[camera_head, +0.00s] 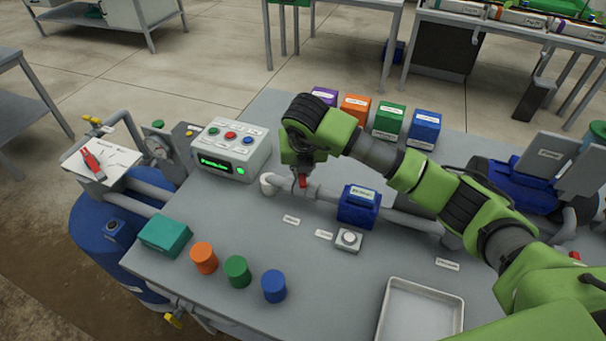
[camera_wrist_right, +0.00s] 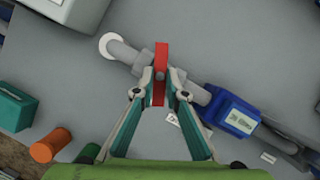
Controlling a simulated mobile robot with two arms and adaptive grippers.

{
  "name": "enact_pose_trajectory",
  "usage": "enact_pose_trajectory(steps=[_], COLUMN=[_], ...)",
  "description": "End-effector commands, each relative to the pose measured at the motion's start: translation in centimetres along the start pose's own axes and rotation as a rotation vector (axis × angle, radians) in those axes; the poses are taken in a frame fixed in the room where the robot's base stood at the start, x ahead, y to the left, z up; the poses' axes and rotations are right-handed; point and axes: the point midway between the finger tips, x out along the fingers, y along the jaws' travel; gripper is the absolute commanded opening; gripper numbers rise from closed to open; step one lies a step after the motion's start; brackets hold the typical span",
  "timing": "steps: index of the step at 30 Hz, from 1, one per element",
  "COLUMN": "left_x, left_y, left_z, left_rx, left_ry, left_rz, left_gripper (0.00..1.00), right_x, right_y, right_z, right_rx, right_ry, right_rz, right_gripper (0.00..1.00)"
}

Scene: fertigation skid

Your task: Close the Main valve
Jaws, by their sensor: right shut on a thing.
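A red valve handle (camera_head: 303,183) sits on the grey pipe (camera_head: 326,194) that runs across the skid table. It also shows in the right wrist view (camera_wrist_right: 161,62), where it lies at an angle across the pipe (camera_wrist_right: 125,53). My right gripper (camera_wrist_right: 160,84) is shut on this red handle, one finger on each side. In the head view the right gripper (camera_head: 301,176) reaches down from above and partly hides the handle. The small labels near the pipe are too small to read. My left gripper is not in view.
A blue block (camera_head: 359,206) sits on the pipe to the right. A control box (camera_head: 231,149) with coloured buttons stands left of the handle. Several coloured boxes stand behind. Orange (camera_head: 204,258), green (camera_head: 237,271) and blue (camera_head: 273,286) cylinders and an empty tray (camera_head: 384,318) are in front.

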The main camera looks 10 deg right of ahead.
Motion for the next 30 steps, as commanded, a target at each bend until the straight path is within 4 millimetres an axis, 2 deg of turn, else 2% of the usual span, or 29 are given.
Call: enact_pose_trajectory(steps=[1,3,12,21,30], left_x=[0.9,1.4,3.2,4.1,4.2], left_y=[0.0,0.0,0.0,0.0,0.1], left_z=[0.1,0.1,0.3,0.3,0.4], left_rx=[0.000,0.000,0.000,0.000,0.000], left_ry=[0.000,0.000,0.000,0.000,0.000], left_rz=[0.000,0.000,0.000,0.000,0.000], left_gripper=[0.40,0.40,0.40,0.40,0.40], right_x=[0.3,0.2,0.1,0.0,-0.1], right_y=[0.1,0.2,0.4,0.5,0.4], right_z=[0.0,0.0,0.1,0.2,0.2], right_rx=[0.041,0.099,0.306,0.415,0.443], right_ry=[-0.004,-0.005,-0.003,-0.003,-0.002], right_rz=[-0.016,-0.040,-0.124,-0.169,-0.181], right_gripper=[0.00,0.00,0.00,0.00,0.00])
